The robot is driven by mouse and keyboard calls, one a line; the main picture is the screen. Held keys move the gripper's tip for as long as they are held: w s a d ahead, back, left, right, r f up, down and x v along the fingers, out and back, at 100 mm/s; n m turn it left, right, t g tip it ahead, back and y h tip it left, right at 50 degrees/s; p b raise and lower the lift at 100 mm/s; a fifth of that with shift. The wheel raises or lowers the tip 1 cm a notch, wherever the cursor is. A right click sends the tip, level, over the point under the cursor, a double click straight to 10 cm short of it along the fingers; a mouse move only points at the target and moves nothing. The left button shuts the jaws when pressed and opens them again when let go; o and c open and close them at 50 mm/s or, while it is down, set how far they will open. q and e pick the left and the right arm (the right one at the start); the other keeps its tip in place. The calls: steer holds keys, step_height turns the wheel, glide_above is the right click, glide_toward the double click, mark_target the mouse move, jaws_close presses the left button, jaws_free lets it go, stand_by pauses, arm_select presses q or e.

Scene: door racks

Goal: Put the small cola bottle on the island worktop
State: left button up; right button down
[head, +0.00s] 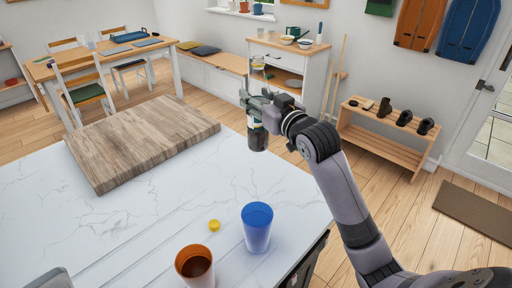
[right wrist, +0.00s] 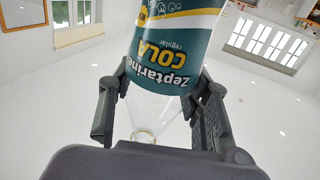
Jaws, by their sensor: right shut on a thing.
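The small cola bottle (head: 257,139) is in my right gripper (head: 252,103). It looks upright, with dark cola at its lower end, and hangs near the far right edge of the white marble island worktop (head: 165,215). I cannot tell whether it touches the worktop. In the right wrist view the bottle's teal label (right wrist: 172,55) reads upside down. Its clear neck points towards my palm, between the fingers of the right gripper (right wrist: 160,100). I see no cap on the neck.
A wooden board (head: 145,140) covers the worktop's far left part. A blue cup (head: 257,228), an orange cup (head: 194,265) with brown contents and a small yellow disc (head: 214,225) stand near the front right. The middle of the marble is clear.

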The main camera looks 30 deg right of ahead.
mark_target(257, 121)
steer(key=f, duration=0.7)
steer(key=shift+w, duration=0.2)
step_height(257, 121, down, 3)
steer(key=shift+r, duration=0.15)
step_height(257, 121, down, 3)
steer(key=shift+f+p, duration=0.15)
steer(key=shift+p, duration=0.25)
steer(key=shift+f, duration=0.5)
arm_select(q)
steer(key=shift+w+r, duration=0.5)
steer(key=shift+w, duration=0.1)
arm_select(e)
steer(key=shift+f, duration=0.15)
arm_select(q)
steer(key=shift+w, duration=0.1)
arm_select(e)
steer(key=c, duration=0.9)
jaws_free()
steer(key=shift+o, duration=0.2)
